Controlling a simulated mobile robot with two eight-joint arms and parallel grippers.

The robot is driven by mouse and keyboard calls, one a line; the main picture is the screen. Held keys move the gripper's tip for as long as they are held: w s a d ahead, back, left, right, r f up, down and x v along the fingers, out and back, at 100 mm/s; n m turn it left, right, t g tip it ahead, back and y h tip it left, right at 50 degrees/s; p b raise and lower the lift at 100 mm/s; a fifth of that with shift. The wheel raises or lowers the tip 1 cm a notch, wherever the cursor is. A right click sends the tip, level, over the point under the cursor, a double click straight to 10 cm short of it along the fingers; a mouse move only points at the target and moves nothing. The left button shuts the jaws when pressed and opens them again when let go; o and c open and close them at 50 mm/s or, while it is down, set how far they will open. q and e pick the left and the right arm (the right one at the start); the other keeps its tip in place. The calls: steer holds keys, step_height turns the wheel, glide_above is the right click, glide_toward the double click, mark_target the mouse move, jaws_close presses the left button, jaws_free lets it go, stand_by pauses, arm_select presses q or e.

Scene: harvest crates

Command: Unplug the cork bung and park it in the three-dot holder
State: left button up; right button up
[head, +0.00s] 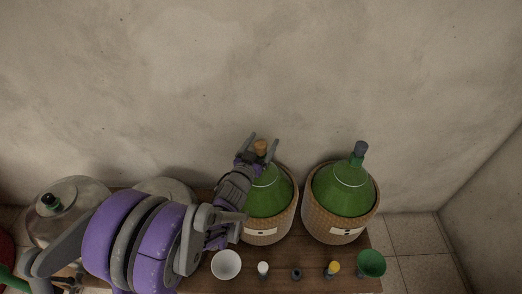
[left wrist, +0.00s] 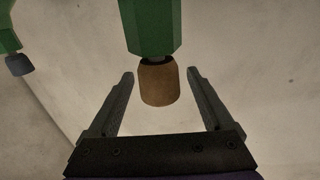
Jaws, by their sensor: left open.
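The cork bung (head: 261,147) is brown and sits on the neck of the left green demijohn (head: 268,190), which stands in a wicker basket. In the left wrist view the cork bung (left wrist: 159,84) shows at the green neck (left wrist: 150,28). My left gripper (head: 262,140) is open around the bung. In the left wrist view its fingers (left wrist: 160,88) stand on both sides of the bung, with visible gaps. I cannot make out a three-dot holder; the marks on the small items at the bench front are too small to read. My right gripper is not in view.
A second green demijohn (head: 343,188) with a grey stopper (head: 361,148) stands to the right. Along the wooden bench front are a white bowl (head: 226,264), a white-topped piece (head: 263,268), a dark piece (head: 296,274), a yellow-topped piece (head: 333,268) and a green funnel (head: 371,262). A wall rises behind.

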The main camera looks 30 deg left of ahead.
arm_select(q)
steer(key=shift+w+a, duration=0.1)
steer(key=shift+w, duration=0.85)
steer(key=shift+c, duration=0.3)
jaws_close()
step_height(320, 180, up, 10)
steer(key=p, duration=0.3)
steer(key=shift+r+p, duration=0.15)
steer(key=shift+p, duration=0.15)
steer(key=shift+r+p, duration=2)
steer(key=shift+r, duration=0.7)
